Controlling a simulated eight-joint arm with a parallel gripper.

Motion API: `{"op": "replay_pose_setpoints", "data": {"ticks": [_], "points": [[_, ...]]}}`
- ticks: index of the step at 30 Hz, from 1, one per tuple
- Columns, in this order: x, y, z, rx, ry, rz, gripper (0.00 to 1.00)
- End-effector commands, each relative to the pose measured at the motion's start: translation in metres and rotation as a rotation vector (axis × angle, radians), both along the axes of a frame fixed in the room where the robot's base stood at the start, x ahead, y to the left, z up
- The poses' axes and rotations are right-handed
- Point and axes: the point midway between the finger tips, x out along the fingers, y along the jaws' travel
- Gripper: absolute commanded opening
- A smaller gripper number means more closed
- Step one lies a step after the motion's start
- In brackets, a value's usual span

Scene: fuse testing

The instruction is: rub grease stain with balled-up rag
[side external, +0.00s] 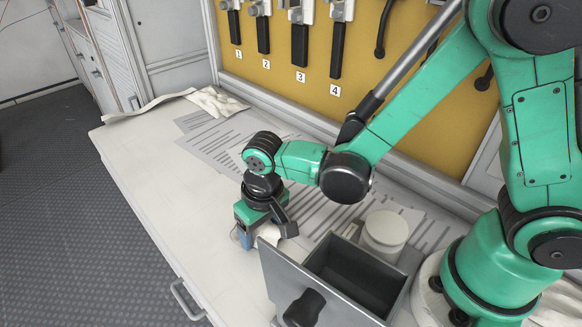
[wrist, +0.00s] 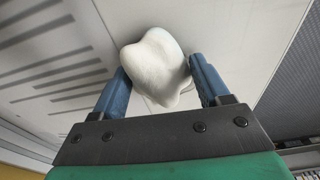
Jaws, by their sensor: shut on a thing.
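My gripper (side external: 246,236) points down at the pale worktop (side external: 160,170), just left of the grey open box. In the wrist view its two blue fingers (wrist: 159,66) are closed on the balled-up white rag (wrist: 156,72), one on each side. The rag is lumpy and bulges past the fingertips. It is at or very near the worktop; I cannot tell if it touches. Pale cloth shows only in small patches around the fingers in the side view. I see no grease stain in either view; the rag and gripper hide the surface beneath them.
The grey open box (side external: 355,277) with a black knob stands right of my gripper, and a pale round canister (side external: 384,233) is behind it. Printed sheets (side external: 215,140) lie behind. A crumpled cloth (side external: 216,101) lies at the back left. The worktop's left side is clear.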

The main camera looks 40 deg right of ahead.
Motion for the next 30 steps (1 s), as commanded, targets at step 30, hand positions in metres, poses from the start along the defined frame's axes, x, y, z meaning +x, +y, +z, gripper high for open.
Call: {"op": "replay_pose_setpoints", "data": {"ticks": [30], "points": [[0.068, 0.000, -0.001, 0.000, 0.000, -0.003, 0.20]]}}
